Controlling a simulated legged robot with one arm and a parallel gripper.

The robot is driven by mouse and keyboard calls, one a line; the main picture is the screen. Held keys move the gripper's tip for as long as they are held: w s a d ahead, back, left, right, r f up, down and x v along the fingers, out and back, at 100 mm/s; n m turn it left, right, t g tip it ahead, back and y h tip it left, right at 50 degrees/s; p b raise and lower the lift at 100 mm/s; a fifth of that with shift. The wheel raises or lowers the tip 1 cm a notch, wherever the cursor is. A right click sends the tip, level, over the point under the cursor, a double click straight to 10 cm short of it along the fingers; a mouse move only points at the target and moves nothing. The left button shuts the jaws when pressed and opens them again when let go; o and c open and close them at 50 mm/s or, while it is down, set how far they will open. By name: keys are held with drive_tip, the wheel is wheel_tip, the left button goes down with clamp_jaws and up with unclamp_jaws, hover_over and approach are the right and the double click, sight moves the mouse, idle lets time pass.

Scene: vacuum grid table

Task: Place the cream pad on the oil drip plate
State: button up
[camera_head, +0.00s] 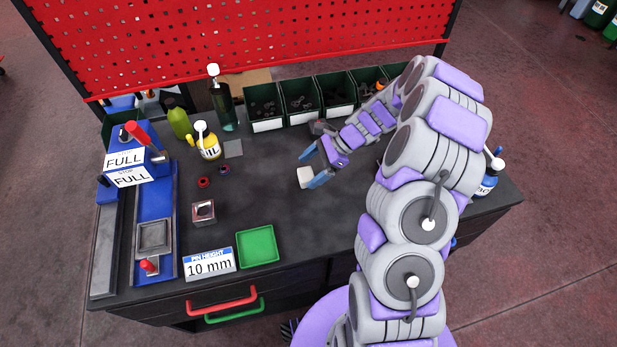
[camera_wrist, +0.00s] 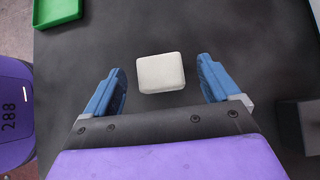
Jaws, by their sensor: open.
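The cream pad (camera_head: 305,177) lies on the dark table top, right of the middle, as a small block with rounded corners. My gripper (camera_head: 311,166) is open, its two blue fingers low over the table near the pad. In the wrist view the cream pad (camera_wrist: 161,72) shows between the fingertips of my gripper (camera_wrist: 161,66), with a gap on each side. A flat grey square plate (camera_head: 233,148), which looks like the oil drip plate, lies beside the yellow oil bottle (camera_head: 208,147) and looks empty.
A green tray (camera_head: 257,247) stands at the front edge beside a "10 mm" sign (camera_head: 209,264). A metal block (camera_head: 203,212) and two small rings (camera_head: 204,183) lie left of the pad. Green bins (camera_head: 299,98) line the back. The table between pad and plate is clear.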

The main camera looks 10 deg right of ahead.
sight(302, 174)
drive_tip(key=x, duration=0.3)
drive_tip(key=shift+a+b, duration=0.25)
drive_tip(key=shift+b, duration=0.1)
drive_tip(key=shift+a+f, duration=0.15)
drive_tip(key=shift+a, duration=0.2)
drive_tip(key=shift+d, duration=0.45)
drive_tip(key=c, duration=0.6)
drive_tip(key=shift+a, duration=0.3)
drive_tip(key=c, duration=0.5)
drive_tip(key=shift+c, duration=0.2)
